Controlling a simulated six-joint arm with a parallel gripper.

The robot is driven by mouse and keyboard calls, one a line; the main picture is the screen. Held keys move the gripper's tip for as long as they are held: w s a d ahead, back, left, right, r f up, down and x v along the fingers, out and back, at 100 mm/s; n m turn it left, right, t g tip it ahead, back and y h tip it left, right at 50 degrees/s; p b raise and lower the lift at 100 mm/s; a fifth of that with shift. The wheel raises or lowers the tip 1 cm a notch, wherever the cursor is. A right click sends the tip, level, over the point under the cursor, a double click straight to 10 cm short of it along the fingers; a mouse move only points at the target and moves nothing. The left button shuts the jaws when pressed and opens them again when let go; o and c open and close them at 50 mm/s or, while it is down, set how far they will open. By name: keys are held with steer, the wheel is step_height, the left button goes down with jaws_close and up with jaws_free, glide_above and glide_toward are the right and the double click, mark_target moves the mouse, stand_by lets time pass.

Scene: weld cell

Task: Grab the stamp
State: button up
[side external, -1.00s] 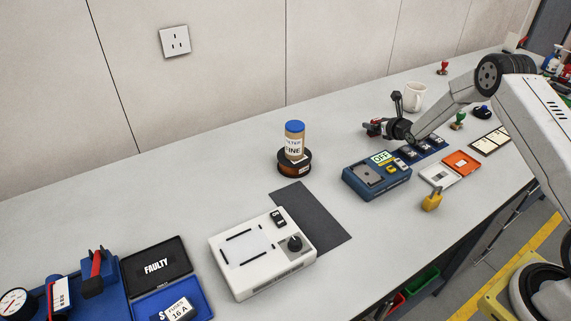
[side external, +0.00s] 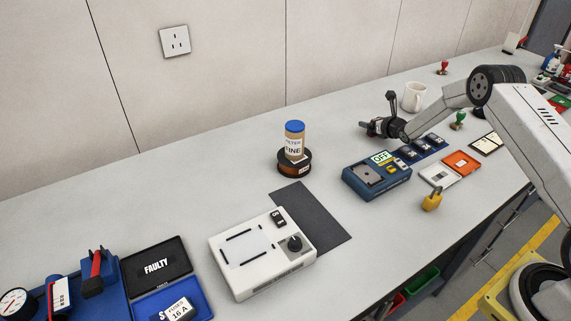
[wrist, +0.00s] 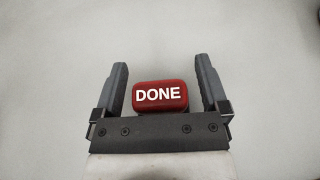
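In the wrist view a red block marked DONE (wrist: 160,96), which looks like a stamp's top, sits between the two fingers of my gripper (wrist: 161,64). A narrow gap shows on each side of it, so the fingers are apart and not pressed on it. In the side view my gripper (side external: 370,128) is low over the bench near the back. The red block there is mostly hidden by the fingers. A red-handled stamp (side external: 443,68) stands farther back, and a green-handled stamp (side external: 459,120) stands right of my gripper.
A white mug (side external: 413,97) stands behind my gripper. A blue tester marked OFF (side external: 376,178), a blue tray, an orange case (side external: 461,161) and a yellow padlock (side external: 431,200) lie in front. A labelled jar on a spool (side external: 294,150) stands left. The bench between jar and gripper is clear.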

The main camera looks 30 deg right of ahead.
steer(key=c, duration=1)
steer(key=shift+c, duration=0.2)
steer(key=shift+r, duration=0.2)
steer(key=shift+r, duration=0.95)
steer(key=s+a+r, duration=0.4)
steer(key=s+r, duration=0.6)
steer(key=s, duration=0.3)
steer(key=shift+s+a+r, duration=0.15)
steer(key=shift+a+r, duration=0.05)
steer(key=shift+r, duration=0.2)
